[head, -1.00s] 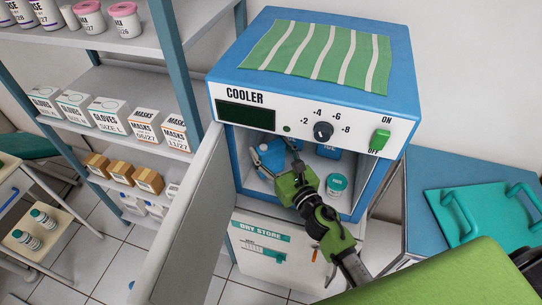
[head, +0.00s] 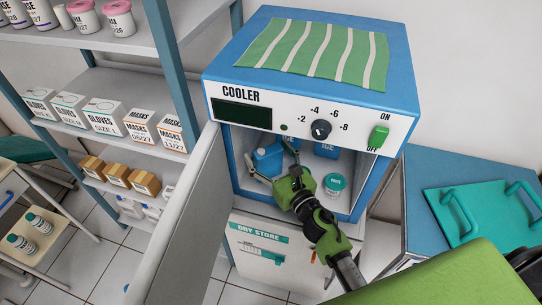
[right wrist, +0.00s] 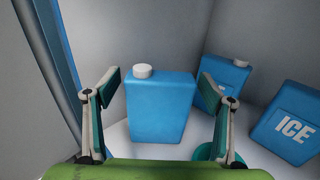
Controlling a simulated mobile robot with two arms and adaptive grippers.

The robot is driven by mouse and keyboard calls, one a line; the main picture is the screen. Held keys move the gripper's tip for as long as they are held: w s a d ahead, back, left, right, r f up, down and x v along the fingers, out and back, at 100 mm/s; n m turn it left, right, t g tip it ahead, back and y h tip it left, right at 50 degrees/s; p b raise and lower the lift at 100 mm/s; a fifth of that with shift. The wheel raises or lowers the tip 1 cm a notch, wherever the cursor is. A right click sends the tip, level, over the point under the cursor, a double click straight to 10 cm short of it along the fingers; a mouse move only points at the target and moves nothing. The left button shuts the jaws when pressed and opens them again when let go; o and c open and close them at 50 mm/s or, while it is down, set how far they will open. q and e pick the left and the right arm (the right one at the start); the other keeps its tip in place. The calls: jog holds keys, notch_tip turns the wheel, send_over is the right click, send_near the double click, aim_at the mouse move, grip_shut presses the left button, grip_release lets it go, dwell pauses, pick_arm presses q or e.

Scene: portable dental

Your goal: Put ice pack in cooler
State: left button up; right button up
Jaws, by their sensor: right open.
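The cooler (head: 300,93) is a blue and white box with its door (head: 185,215) swung open to the left. A blue ice pack (head: 268,162) with a white cap stands inside it at the left; it also shows upright in the right wrist view (right wrist: 160,105). My right gripper (head: 272,160) reaches into the cooler from the front. Its fingers are open, one to each side of the pack, with gaps visible in the right wrist view (right wrist: 163,110). My left gripper is not in view.
Inside the cooler, another blue pack (right wrist: 222,88), a pack marked ICE (right wrist: 290,122) and a teal-lidded tub (head: 334,184) stand to the right. The open door borders the left side. A blue cabinet with a teal tray (head: 485,215) stands at the right.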

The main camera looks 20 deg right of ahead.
jog(key=shift+r, duration=0.3)
jog(key=s+d+b, duration=0.2)
jog(key=s+b, duration=0.1)
jog(key=s, duration=0.9)
jog(key=shift+f, duration=0.15)
jog(key=shift+d, duration=0.2)
